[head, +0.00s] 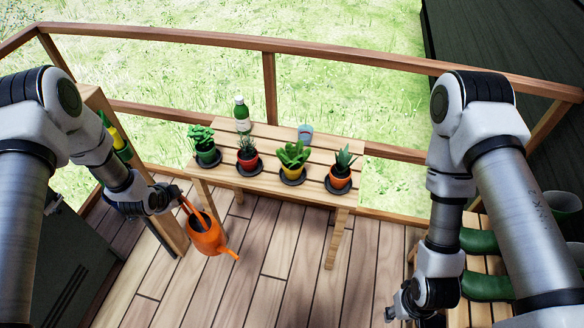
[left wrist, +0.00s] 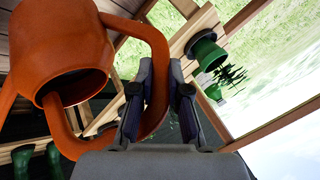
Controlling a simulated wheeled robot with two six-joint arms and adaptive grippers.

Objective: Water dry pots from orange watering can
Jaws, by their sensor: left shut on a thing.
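My left gripper (head: 172,196) is shut on the handle of the orange watering can (head: 208,238). The can hangs in front of the table's left end, its spout pointing down and right. In the left wrist view the can (left wrist: 62,45) fills the upper left, and its handle runs between the fingers of my left gripper (left wrist: 160,95). On the slatted table (head: 225,182) stand a green pot (head: 207,155), a red pot (head: 248,162), a yellow pot (head: 292,172) and an orange pot (head: 340,180), each with a plant and dark saucer. My right gripper (head: 392,312) is low at right; its fingers are unclear.
A green bottle (head: 241,115) and a small blue-grey item (head: 305,133) stand at the table's back. A wooden railing (head: 270,45) runs behind. The plank floor before the table is clear.

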